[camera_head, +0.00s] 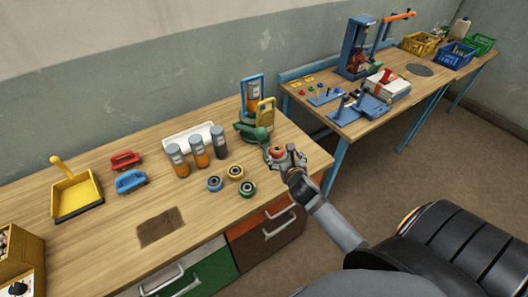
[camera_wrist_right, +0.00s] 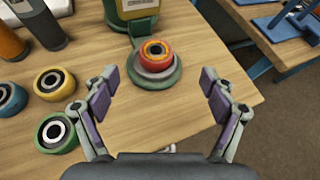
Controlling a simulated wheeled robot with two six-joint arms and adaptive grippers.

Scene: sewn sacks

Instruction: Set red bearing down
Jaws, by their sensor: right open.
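The red bearing (camera_wrist_right: 155,53) sits on a round grey plate with a green base (camera_wrist_right: 158,77) in the right wrist view. In the head view the red bearing (camera_head: 277,151) shows just beyond my right gripper (camera_head: 285,156). The right gripper (camera_wrist_right: 156,88) is open, its two fingers spread wide to either side in front of the plate and not touching the bearing. My left gripper is in neither view.
Blue (camera_head: 214,183), yellow (camera_head: 236,172) and green (camera_head: 248,189) bearings stand left of the gripper. Several capped tubes (camera_head: 198,152) stand behind them. A green device (camera_head: 252,131) and a blue-framed dispenser (camera_head: 253,95) are at the back. The table's right edge is close.

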